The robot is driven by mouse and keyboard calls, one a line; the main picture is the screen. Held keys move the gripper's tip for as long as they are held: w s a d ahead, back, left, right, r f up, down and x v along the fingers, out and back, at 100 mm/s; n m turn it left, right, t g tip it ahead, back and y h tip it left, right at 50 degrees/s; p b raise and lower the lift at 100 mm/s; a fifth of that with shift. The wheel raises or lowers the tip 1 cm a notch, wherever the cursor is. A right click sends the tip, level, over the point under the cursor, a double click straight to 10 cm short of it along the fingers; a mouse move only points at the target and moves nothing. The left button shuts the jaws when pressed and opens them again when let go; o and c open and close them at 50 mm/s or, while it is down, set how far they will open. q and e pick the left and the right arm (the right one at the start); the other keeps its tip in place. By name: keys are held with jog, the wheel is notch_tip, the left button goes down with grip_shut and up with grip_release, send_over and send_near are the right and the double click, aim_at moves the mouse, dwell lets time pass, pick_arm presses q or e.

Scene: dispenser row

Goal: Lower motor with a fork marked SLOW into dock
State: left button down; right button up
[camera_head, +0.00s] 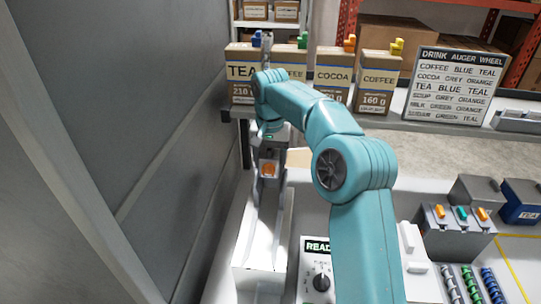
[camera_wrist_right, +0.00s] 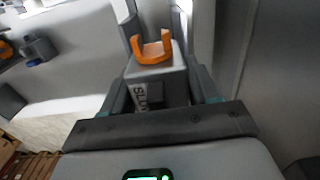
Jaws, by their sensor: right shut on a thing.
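My right gripper (camera_head: 269,178) hangs pointing down above a tall pale housing (camera_head: 262,238). It is shut on a grey motor (camera_wrist_right: 153,72) with an orange two-pronged fork (camera_wrist_right: 153,48). The orange fork also shows between the fingers in the head view (camera_head: 269,170). Dark lettering on the motor's side is turned and partly hidden, so I cannot read it surely. I cannot make out a dock opening; whether the motor touches the housing is unclear. My left gripper is not in view.
A grey rack (camera_head: 452,240) holds orange and teal forked parts at the right. A READY panel with a knob (camera_head: 321,283) stands beside the housing. Labelled cartons (camera_head: 379,82) and a sign (camera_head: 456,85) stand on the shelf behind. A grey wall (camera_head: 150,120) is close at left.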

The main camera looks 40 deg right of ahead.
jog(key=shift+f, duration=0.2)
jog(key=shift+s+d, duration=0.1)
jog(key=shift+d, duration=0.15)
jog(key=shift+a, duration=0.1)
jog(key=shift+a, duration=0.1)
dwell(0.3)
jog(key=shift+f, duration=0.15)
